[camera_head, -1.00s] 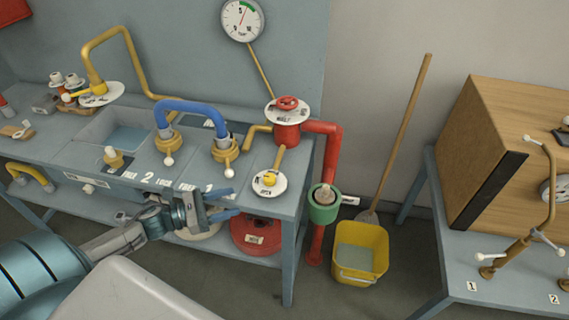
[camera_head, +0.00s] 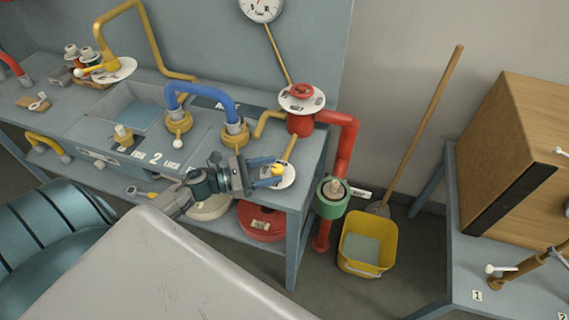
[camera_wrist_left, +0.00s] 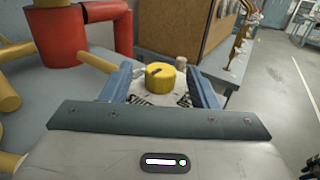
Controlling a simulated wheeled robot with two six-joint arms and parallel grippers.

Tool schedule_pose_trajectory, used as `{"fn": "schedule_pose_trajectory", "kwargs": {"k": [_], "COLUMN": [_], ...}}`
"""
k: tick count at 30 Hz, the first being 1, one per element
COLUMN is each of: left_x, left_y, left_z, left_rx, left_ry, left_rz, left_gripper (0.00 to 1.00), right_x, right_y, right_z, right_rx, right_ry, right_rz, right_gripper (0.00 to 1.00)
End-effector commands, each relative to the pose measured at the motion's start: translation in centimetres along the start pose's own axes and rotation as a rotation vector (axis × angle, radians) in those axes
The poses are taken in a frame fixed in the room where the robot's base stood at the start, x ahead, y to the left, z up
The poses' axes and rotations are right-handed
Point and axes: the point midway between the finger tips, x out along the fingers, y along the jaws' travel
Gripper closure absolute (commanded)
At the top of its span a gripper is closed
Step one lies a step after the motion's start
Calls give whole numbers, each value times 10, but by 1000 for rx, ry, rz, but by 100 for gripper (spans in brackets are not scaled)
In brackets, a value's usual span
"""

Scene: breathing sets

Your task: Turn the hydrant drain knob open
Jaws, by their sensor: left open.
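The yellow drain knob (camera_head: 278,170) sits on a round white lettered plate (camera_head: 288,178) near the right end of the blue-grey bench. My left gripper (camera_head: 272,175) reaches in from the left, open, with its blue fingers at the knob. In the left wrist view, the knob (camera_wrist_left: 160,75) stands between the two spread fingers, with a gap on each side. The knob has a dark mark on top. The fingers partly cover the plate. The red hydrant valve (camera_head: 301,120) with its handwheel stands just behind. My right gripper is not in view.
A yellow pipe (camera_head: 289,147) runs between plate and hydrant. A red pipe (camera_head: 347,145) drops at the bench's right end beside a green fitting (camera_head: 331,204). A yellow bucket (camera_head: 352,262) and a broom (camera_head: 424,125) stand on the floor. A blue hose (camera_head: 203,92) arches left.

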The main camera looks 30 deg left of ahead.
Motion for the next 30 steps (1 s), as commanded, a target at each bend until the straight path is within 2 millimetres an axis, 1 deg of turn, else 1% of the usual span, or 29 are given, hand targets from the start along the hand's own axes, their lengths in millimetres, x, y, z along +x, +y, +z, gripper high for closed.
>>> {"fn": "schedule_pose_trajectory", "kwargs": {"k": [1, 3, 9, 14, 22, 28, 29, 30], "left_x": [9, 18, 38, 45, 46, 45, 45, 45], "left_y": [0, 0, 0, 0, 0, 0, 0, 0], "left_z": [5, 4, 2, 1, 0, 0, 0, 0], "left_rx": [-2, -2, -2, -1, -1, -1, -1, -1], "left_ry": [-5, -4, -1, 0, 1, 1, 1, 1], "left_rz": [2, 1, 0, 0, -1, -1, -1, -1], "left_gripper": [46, 46, 46, 46, 46, 85, 91, 91], "right_x": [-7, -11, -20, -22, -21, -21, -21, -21], "right_y": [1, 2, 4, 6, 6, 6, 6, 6], "right_z": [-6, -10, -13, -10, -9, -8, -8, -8], "right_rx": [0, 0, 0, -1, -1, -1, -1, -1], "right_ry": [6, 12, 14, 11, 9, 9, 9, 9], "right_rz": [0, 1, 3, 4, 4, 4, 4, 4], "right_gripper": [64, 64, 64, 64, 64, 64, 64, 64]}}
